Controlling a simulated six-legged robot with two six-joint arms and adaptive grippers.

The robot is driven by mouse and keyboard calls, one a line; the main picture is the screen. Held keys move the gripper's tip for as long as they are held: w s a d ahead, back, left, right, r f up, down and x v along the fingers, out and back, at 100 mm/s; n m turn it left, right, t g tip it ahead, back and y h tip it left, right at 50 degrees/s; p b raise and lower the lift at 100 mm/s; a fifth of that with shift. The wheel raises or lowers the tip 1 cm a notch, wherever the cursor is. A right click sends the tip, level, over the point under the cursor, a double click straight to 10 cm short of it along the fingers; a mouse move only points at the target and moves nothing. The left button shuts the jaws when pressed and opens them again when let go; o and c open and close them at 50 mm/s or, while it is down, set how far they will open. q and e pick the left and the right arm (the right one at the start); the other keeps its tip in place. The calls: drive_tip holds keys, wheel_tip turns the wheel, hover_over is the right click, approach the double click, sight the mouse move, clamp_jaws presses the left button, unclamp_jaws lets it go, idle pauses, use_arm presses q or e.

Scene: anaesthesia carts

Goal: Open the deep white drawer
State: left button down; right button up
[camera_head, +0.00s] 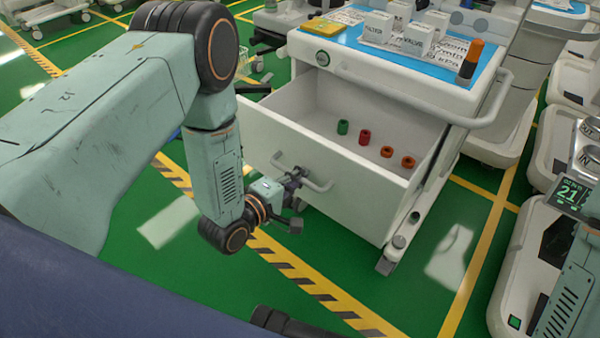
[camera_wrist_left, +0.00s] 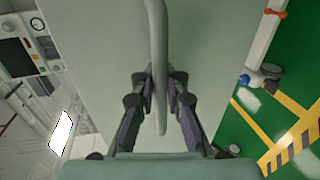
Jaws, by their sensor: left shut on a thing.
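The deep white drawer (camera_head: 345,205) is pulled well out of the white cart (camera_head: 375,85), so its inside shows. Inside lie a green item (camera_head: 343,127), a red one (camera_head: 364,137) and two orange rings (camera_head: 397,157). My left gripper (camera_head: 297,178) is at the drawer front, shut on the bar handle (camera_head: 320,186). In the left wrist view the handle (camera_wrist_left: 157,35) runs between the two dark fingers of my left gripper (camera_wrist_left: 159,82), with the pale drawer front (camera_wrist_left: 100,60) behind. My right gripper does not show.
The cart's blue top holds white boxes (camera_head: 379,27), a yellow pack (camera_head: 324,27) and an orange-capped dark vial (camera_head: 470,60). White equipment (camera_head: 530,262) stands at the right. Green floor (camera_head: 440,260) with yellow lines is clear in front of the cart.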

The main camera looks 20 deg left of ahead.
use_arm(q)
drive_tip(key=shift+w+r, duration=0.1)
drive_tip(key=shift+r, duration=0.1)
idle(0.3)
drive_tip(key=c, duration=1.7)
unclamp_jaws()
drive_tip(key=shift+o, duration=0.2)
drive_tip(key=shift+f, duration=0.1)
drive_tip(key=v, duration=1.2)
